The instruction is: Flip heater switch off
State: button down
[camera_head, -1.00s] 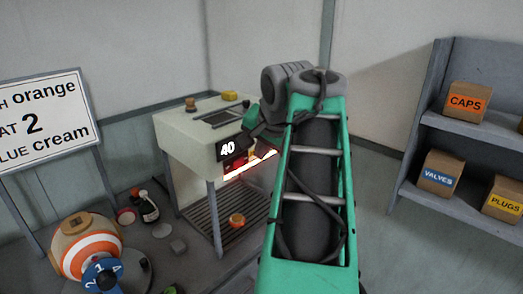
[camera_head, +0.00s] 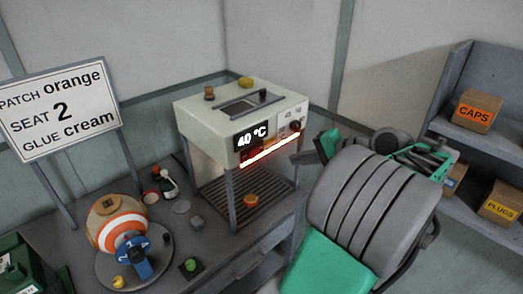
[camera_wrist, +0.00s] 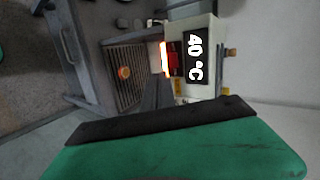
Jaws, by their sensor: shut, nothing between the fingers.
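The pale heater box (camera_head: 205,128) stands on legs on the bench, its front display (camera_head: 250,137) reading 40 °C. A bright orange bar (camera_head: 270,150) glows along its lower front edge. A red part (camera_wrist: 173,58), perhaps the heater switch, shows beside the display in the wrist view; its lever position is too small to tell. My gripper (camera_head: 304,157) is shut and empty, just right of the box front, apart from it as far as I can see. Its green and black parts (camera_wrist: 160,125) fill the bottom of the wrist view.
An orange-and-white striped ball (camera_head: 103,222) sits at the bench's left, by a sign (camera_head: 58,108). Small bottles and caps lie between. An orange plug (camera_head: 251,201) lies on the grate under the box. A shelf with boxes (camera_head: 477,112) stands right.

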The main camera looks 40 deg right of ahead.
jog(key=shift+w+d+r, duration=0.15)
jog(key=shift+w+r, duration=0.15)
jog(key=shift+r, duration=0.15)
jog(key=b, duration=0.7)
send_near(254, 153)
jog(key=x, duration=0.6)
jog(key=shift+w+a+f, duration=0.1)
jog(key=shift+a, duration=0.15)
jog(key=shift+d, duration=0.1)
